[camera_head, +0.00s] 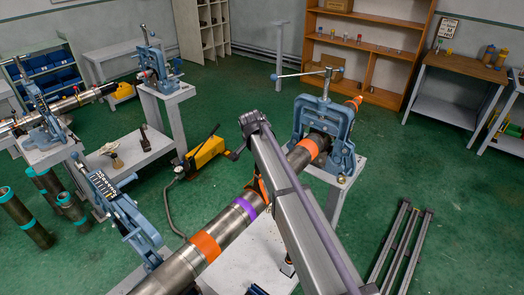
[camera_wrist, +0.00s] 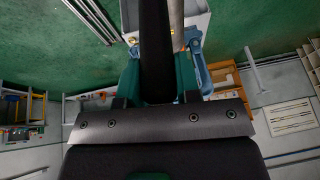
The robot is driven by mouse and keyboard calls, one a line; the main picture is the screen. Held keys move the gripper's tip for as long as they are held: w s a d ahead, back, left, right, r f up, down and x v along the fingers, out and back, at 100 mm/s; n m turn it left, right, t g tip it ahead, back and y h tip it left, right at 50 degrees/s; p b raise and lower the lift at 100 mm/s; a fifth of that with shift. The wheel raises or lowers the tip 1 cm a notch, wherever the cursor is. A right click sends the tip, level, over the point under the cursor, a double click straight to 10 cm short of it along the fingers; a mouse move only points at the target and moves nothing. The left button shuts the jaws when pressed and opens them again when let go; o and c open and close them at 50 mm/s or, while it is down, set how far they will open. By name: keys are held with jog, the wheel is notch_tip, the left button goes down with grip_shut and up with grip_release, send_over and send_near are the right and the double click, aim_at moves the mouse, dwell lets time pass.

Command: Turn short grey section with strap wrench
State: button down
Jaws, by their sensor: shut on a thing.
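A long grey pipe (camera_head: 178,268) runs diagonally through the vises in the head view. A short grey length (camera_head: 228,224) shows between an orange band (camera_head: 205,246) and a purple band (camera_head: 245,206); I cannot tell for sure that this is the section meant. In the wrist view my gripper (camera_wrist: 157,84) is shut on a black handle (camera_wrist: 154,45), which looks like that of the strap wrench and reaches away from me. Whether its strap is around the pipe cannot be told. My arm covers part of the pipe and my gripper in the head view.
A blue vise (camera_head: 327,130) stands at the pipe's far end, and another (camera_head: 128,217) at the left. A yellow tool with a hose (camera_head: 205,154) lies beside the pipe. Metal bars (camera_head: 399,250) lie on the floor at right. Green floor is open beyond.

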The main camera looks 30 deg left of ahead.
jog(key=shift+d, duration=0.1)
jog(key=shift+d, duration=0.35)
jog(key=shift+r+p, duration=0.65)
jog(key=shift+p, duration=0.05)
jog(key=r+p, duration=0.3)
jog(key=shift+d+r+p, duration=0.3)
jog(key=shift+r, duration=0.05)
jog(key=shift+f, duration=0.1)
